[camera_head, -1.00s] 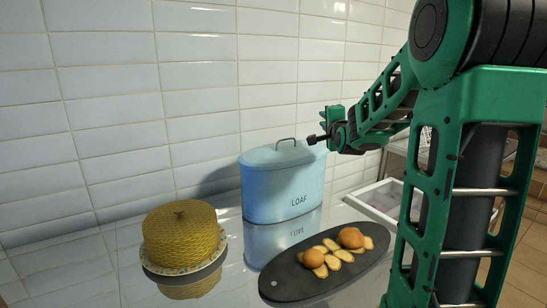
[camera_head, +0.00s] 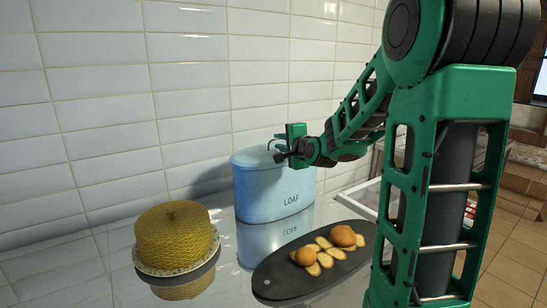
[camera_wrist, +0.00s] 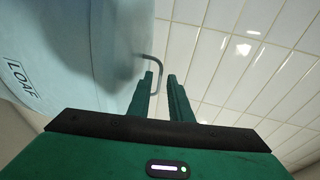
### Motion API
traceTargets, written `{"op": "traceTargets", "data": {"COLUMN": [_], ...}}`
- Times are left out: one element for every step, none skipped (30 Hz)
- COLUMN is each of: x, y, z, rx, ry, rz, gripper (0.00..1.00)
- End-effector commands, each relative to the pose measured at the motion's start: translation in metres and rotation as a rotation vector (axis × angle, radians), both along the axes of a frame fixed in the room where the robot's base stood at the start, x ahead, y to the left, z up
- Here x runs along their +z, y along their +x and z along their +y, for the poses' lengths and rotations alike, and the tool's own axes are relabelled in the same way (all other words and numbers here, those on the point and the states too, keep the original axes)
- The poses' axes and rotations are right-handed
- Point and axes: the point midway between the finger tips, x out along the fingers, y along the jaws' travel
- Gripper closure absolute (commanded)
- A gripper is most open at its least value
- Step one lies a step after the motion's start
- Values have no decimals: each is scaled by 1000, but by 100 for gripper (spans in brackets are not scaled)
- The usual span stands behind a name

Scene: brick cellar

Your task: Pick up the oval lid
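The oval lid (camera_head: 247,160) is pale blue and sits on the blue LOAF bin (camera_head: 270,193). Its thin metal handle is largely hidden behind my gripper (camera_head: 281,150) in the head view. In the wrist view the bent handle (camera_wrist: 160,62) shows at the fingertips, with part of it in the gap between the fingers. My gripper (camera_wrist: 161,78) is open, its two green fingers a small gap apart. I cannot tell whether a finger touches the handle.
A yellow woven dome (camera_head: 174,236) on a plate stands left on the glossy counter. A dark oval board (camera_head: 275,278) with rolls and slices lies in front of the bin. A white tiled wall (camera_head: 120,120) is close behind. A tray (camera_head: 358,199) lies right.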

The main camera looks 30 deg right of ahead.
Motion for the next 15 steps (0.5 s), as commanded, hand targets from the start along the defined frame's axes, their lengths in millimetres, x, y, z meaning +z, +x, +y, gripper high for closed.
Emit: {"op": "traceTargets", "data": {"x": [-1,-2,-3,-3,-4,-6,-6,-7,-8,-9,-9,-9,-10,-10,-10], "y": [3,6,10,14,18,24,29,33,37,41,43,46,48,49,50], "z": [0,0,-1,-1,-1,-1,-1,-1,-3,-3,-3,-4,-4,-5,-5], "rx": [1,1,0,0,1,1,0,0,0,0,0,0,0,0,0], "ry": [0,1,1,1,1,1,0,0,1,0,0,0,1,1,1], "rz": [1,1,2,1,1,2,1,0,1,1,0,0,0,0,0], "gripper": [81,81,81,81,81,81,81,81,81,81,81,81,81,81,81]}}
